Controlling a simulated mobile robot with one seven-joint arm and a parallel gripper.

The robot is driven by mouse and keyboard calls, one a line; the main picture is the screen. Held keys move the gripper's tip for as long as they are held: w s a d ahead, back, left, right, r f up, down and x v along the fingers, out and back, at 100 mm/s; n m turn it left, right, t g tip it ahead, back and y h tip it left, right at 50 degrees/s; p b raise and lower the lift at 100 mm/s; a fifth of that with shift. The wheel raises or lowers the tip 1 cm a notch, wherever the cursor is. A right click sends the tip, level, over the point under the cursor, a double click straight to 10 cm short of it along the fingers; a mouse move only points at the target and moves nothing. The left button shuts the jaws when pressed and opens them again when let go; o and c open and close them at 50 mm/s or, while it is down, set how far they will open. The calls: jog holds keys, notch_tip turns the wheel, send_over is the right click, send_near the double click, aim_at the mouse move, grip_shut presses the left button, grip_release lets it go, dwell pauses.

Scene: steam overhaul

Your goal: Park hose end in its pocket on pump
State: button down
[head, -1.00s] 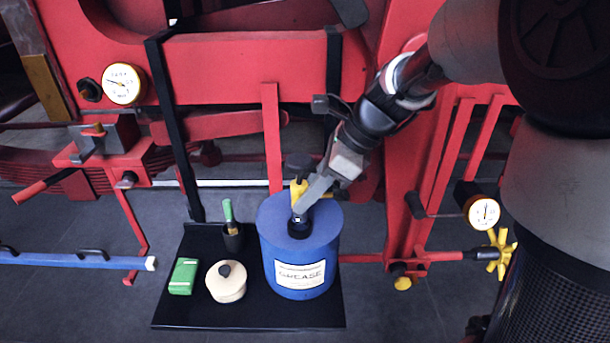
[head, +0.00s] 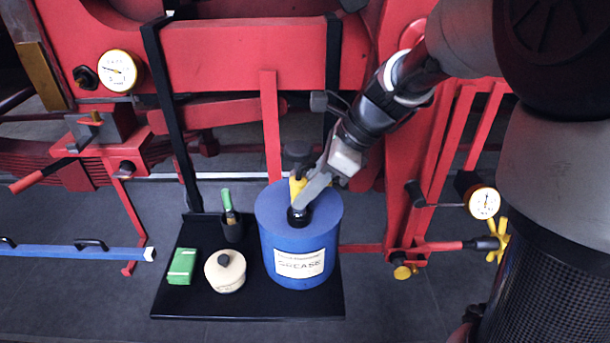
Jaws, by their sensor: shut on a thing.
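The pump is a blue drum (head: 283,262) with a white grease label, standing at the right side of a black tray (head: 185,306). On its top stands a yellow part (head: 297,186) with a dark knob (head: 299,150) above it. My gripper (head: 302,205) reaches down from the upper right to the drum's top, and its fingers are shut on a small dark piece, the hose end (head: 298,216). This piece is at the front of the drum's lid, close to the yellow part. The pocket is not distinguishable, and I cannot tell whether the hose end sits in it.
The tray also holds a green box (head: 182,266), a cream pot (head: 225,271) with a dark knob and a dark cup (head: 232,229) with a green-handled tool. Black straps (head: 174,120) and a red bar (head: 271,125) stand behind. A valve with a yellow handwheel (head: 497,240) is at right.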

jog(key=shift+f+b, duration=0.3)
jog(key=shift+f, duration=0.4)
jog(key=c, duration=1.4)
grip_release()
jog(key=shift+r, duration=0.15)
jog(key=p+v, duration=0.1)
jog(key=v, duration=1.5)
jog(key=shift+s+d+f+n+t+h, duration=0.5)
jog(key=shift+s+f+n+t+h, duration=0.35)
jog(key=shift+s+n, duration=2.1)
jog(key=shift+s+d+f+n+t+h, duration=0.55)
jog(key=shift+s+f+n+h, duration=0.95)
jog(key=shift+n, duration=2.4)
jog(key=shift+s+d+f+n+t+h, duration=0.4)
jog(key=shift+s+n+t+h, duration=0.35)
jog(key=shift+s+n, duration=2.45)
jog(key=shift+w+r+n, duration=0.1)
jog(key=shift+w+n, duration=0.15)
jog(key=shift+w, duration=0.05)
